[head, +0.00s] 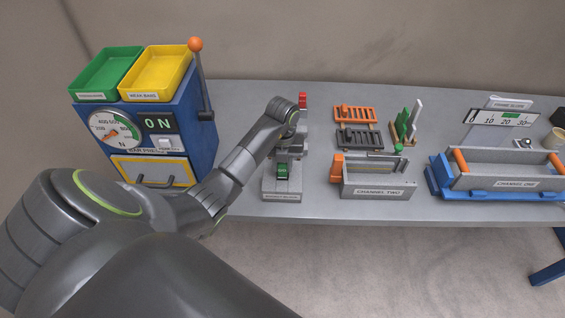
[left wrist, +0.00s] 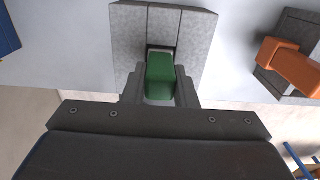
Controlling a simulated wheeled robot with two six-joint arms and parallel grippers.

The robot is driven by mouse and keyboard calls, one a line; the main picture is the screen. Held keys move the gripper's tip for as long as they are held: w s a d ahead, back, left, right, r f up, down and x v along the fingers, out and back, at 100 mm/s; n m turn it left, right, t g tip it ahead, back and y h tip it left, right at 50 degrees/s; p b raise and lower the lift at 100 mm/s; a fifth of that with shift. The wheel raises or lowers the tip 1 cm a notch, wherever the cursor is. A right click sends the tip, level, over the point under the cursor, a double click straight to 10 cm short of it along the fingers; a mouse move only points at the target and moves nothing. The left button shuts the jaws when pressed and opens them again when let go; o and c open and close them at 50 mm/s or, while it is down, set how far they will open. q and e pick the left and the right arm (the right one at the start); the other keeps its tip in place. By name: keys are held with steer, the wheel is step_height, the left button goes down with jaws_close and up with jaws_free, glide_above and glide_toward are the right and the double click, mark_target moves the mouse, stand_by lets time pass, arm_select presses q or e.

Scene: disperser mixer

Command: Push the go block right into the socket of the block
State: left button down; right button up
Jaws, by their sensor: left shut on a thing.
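The green go block (head: 282,171) is between the fingers of my left gripper (head: 283,163), low over the grey socket block (head: 268,187). In the left wrist view the go block (left wrist: 160,76) is held between both fingers of the gripper (left wrist: 160,88). Its far end is at the dark socket opening in the grey block (left wrist: 135,30). How deep it sits in the socket is hidden by the block itself and the fingers. My right gripper is in neither view.
The grey Channel Two box (head: 376,185) and its orange part (head: 338,168) stand close on the right. The blue machine (head: 200,135) with trays and a lever stands left. A red piece (head: 302,100) shows behind my arm. The table's front edge is near.

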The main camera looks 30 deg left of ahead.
arm_select(q)
steer(key=c, duration=1.2)
jaws_free()
steer(key=shift+f, duration=0.1)
steer(key=shift+o, duration=0.2)
steer(key=shift+r, duration=0.4)
step_height(320, 180, up, 5)
steer(key=shift+r, duration=0.2)
step_height(320, 180, up, 5)
steer(key=p, duration=0.5)
steer(key=shift+f, duration=0.1)
steer(key=shift+r+p, duration=0.65)
steer(key=shift+p, duration=0.05)
